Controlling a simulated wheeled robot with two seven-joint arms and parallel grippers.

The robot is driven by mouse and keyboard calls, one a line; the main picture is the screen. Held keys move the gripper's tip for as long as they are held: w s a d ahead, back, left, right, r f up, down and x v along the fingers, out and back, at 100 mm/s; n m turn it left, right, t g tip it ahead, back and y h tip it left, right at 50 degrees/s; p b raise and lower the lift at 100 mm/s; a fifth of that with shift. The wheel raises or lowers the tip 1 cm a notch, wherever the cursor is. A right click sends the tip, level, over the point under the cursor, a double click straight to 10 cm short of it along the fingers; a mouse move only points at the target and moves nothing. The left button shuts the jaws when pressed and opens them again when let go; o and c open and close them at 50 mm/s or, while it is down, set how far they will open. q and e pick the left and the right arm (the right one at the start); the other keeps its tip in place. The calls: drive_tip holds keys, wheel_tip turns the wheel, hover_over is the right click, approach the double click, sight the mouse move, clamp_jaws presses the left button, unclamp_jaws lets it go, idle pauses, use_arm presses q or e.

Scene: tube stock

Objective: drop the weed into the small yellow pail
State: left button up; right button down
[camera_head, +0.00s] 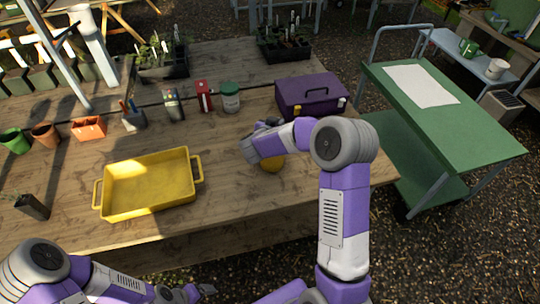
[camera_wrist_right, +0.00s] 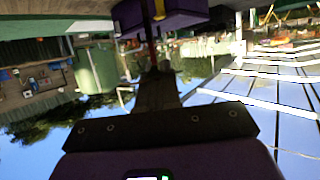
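A small rounded yellow thing (camera_head: 272,164), likely the small yellow pail, shows under my right forearm on the bench; the arm hides most of it. My right gripper (camera_head: 268,124) is over the bench, left of the purple toolbox, mostly hidden behind its wrist. In the right wrist view its fingers (camera_wrist_right: 156,85) look close together, with a thin dark and reddish strip beyond them; I cannot tell what it is. I cannot make out a loose weed. My left gripper (camera_head: 192,292) is low at the front, partly cut off by the frame.
A yellow tray (camera_head: 198,166) lies on the bench (camera_head: 230,195). A dark pot (camera_head: 34,208) with a sprig stands left. Pots, a green-lidded jar (camera_head: 230,102) and a red box (camera_head: 203,96) line the back. The purple toolbox (camera_head: 305,92) and green cart (camera_head: 430,105) are right.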

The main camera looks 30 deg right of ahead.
wheel_tip(320, 180, down, 5)
drive_tip(key=b, duration=0.4)
drive_tip(key=shift+f, duration=0.1)
drive_tip(key=c, duration=1.3)
unclamp_jaws()
drive_tip(key=shift+w, duration=0.1)
drive_tip(key=shift+o, duration=0.2)
drive_tip(key=shift+a, duration=0.1)
drive_tip(key=p+v, duration=0.1)
drive_tip(key=v, duration=0.6)
drive_tip(key=shift+s+r, duration=0.2)
drive_tip(key=shift+a, duration=0.15)
